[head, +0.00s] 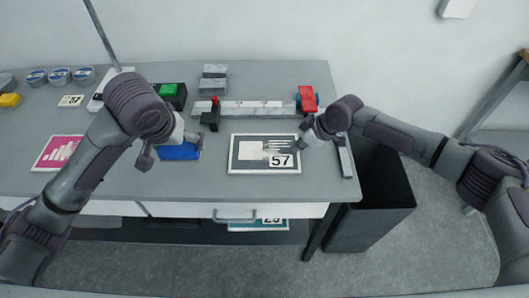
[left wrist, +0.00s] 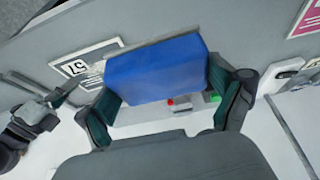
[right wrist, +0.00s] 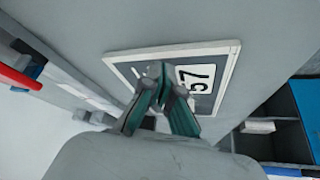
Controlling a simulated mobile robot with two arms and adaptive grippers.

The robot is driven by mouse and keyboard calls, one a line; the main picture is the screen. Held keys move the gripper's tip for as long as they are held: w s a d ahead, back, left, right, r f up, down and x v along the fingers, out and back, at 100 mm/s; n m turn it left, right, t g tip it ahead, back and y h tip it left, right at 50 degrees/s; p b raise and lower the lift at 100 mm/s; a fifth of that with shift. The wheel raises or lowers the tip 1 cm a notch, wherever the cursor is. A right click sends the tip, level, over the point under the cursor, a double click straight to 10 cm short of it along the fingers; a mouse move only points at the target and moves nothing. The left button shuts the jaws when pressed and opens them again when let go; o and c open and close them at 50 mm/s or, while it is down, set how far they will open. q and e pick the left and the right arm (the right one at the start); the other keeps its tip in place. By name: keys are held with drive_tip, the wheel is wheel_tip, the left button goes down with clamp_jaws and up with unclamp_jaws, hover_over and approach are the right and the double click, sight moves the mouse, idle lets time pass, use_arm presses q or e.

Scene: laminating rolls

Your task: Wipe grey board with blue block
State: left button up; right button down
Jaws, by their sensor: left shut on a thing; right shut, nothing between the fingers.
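The grey board (head: 242,167) lies on the desk right of centre, with a pale rim, light markings and a "57" label. It also shows in the left wrist view (left wrist: 88,54) and the right wrist view (right wrist: 215,50). My left gripper (head: 173,151) is shut on the blue block (head: 180,154), left of the board and apart from it. The block fills the middle of the left wrist view (left wrist: 155,70). I cannot tell if it touches the desk. My right gripper (head: 302,139) is shut and empty at the board's right edge, its fingertips (right wrist: 160,85) partly covering the board.
Behind the board is a pale rail (head: 250,108) with a red-topped piece (head: 307,98) at its right end. A green-topped dark box (head: 170,94) is behind the left gripper. A magenta card (head: 55,152) lies left. A dark bin (head: 370,215) stands beyond the desk's right edge.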

use_arm(q)
drive_tip(key=shift+f, duration=0.1)
use_arm(e)
drive_tip(key=shift+f, duration=0.25)
drive_tip(key=shift+r, duration=0.1)
use_arm(q)
wheel_tip(320, 180, up, 6)
drive_tip(key=p, duration=0.5)
drive_tip(key=shift+f, duration=0.25)
use_arm(e)
wheel_tip(320, 180, up, 6)
drive_tip(key=shift+s+d+r, duration=0.1)
drive_tip(key=shift+d+r, duration=0.1)
drive_tip(key=shift+r, duration=0.1)
drive_tip(key=v, duration=1.1)
